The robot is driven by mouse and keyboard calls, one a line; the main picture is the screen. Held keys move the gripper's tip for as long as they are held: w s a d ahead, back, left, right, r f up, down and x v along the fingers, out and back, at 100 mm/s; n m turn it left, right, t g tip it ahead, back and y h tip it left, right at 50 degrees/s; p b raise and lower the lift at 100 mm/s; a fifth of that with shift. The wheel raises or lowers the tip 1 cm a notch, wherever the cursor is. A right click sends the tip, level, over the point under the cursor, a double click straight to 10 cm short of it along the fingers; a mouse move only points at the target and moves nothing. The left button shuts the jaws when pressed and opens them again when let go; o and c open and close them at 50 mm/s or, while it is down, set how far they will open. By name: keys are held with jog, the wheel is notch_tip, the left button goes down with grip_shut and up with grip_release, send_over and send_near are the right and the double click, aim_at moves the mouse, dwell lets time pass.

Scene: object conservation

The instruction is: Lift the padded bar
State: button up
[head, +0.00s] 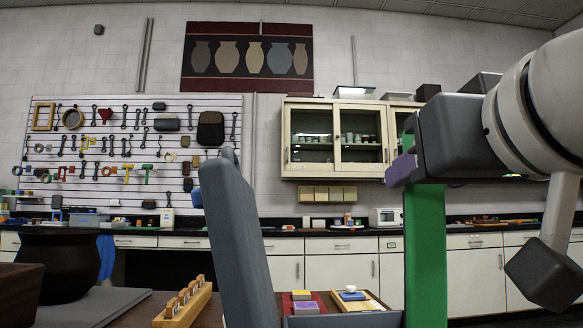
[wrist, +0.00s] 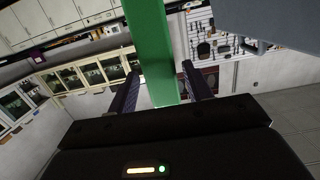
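A tall green upright bar (head: 425,255) stands right of centre in the head view. It also runs down the middle of the wrist view (wrist: 152,45). A thick grey slanted bar (head: 236,240) stands to its left, and a grey surface shows at top right in the wrist view (wrist: 265,20). I cannot tell from its surface which bar is padded. My gripper (head: 403,165) is at the upper part of the green bar. In the wrist view its purple-padded fingers (wrist: 160,88) are apart, one on each side of the green bar, with visible gaps.
A yellow wooden rack (head: 183,304) and a dark pot (head: 58,265) stand at the left. A red mat with blocks (head: 303,302) and a wooden board (head: 355,301) lie between the bars, farther back. Counters and cabinets line the back wall.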

jog(key=shift+o, duration=0.6)
jog(key=shift+s+r, duration=0.1)
jog(key=shift+r, duration=0.05)
jog(key=shift+s, duration=0.1)
jog(key=s, duration=0.7)
jog(key=shift+s+r+p, duration=0.3)
jog(key=shift+r+p, duration=0.1)
jog(key=shift+p, duration=0.05)
